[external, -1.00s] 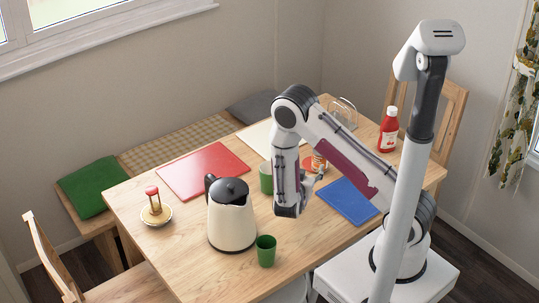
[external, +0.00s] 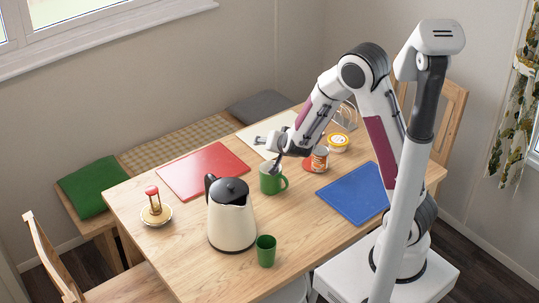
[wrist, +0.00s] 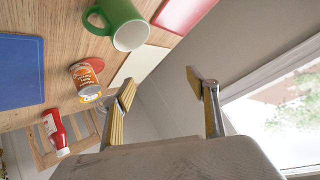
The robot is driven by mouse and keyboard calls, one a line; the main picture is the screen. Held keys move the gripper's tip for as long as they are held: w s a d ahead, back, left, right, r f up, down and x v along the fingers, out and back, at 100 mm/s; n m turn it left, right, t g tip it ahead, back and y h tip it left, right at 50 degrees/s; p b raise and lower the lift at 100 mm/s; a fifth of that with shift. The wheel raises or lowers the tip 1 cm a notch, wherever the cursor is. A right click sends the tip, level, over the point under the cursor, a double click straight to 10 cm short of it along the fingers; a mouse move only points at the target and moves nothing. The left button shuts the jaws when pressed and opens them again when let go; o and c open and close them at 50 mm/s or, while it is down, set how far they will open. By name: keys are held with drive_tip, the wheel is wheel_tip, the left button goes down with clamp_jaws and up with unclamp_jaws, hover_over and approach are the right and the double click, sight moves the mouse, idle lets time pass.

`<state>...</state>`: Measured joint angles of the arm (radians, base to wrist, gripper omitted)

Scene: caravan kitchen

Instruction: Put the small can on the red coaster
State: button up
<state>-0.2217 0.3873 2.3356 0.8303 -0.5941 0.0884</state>
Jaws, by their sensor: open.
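The small can (external: 321,155), with an orange-and-white label and metal top, stands upright on the right part of the red coaster (external: 308,166). In the wrist view the can (wrist: 88,76) shows at the left, with part of the red coaster (wrist: 97,64) visible behind it. My gripper (external: 267,152) is to the left of the can, above the table and close over the green mug. In the wrist view my gripper (wrist: 162,88) has its fingers wide apart with nothing between them.
The green mug (external: 269,182) stands just below my gripper. A tub (external: 338,140) is behind the can. Red (external: 203,170) and blue (external: 352,194) mats lie flat. A ketchup bottle (wrist: 54,130) also shows.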

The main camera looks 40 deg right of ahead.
drive_tip(key=s+a+r+n+g+y, duration=0.1)
drive_tip(key=s+a+r+n+y, duration=0.4)
drive_tip(key=s+r, duration=0.7)
drive_tip(key=s+d+r+n+g+h, duration=0.1)
drive_tip(key=s+d+r+n, duration=0.1)
drive_tip(key=s, duration=0.8)
drive_tip(key=s+d+r+n+g, duration=0.2)
drive_tip(key=s+d, duration=0.2)
drive_tip(key=s, duration=0.6)
drive_tip(key=shift+s+h, duration=0.25)
drive_tip(key=shift+h, duration=0.15)
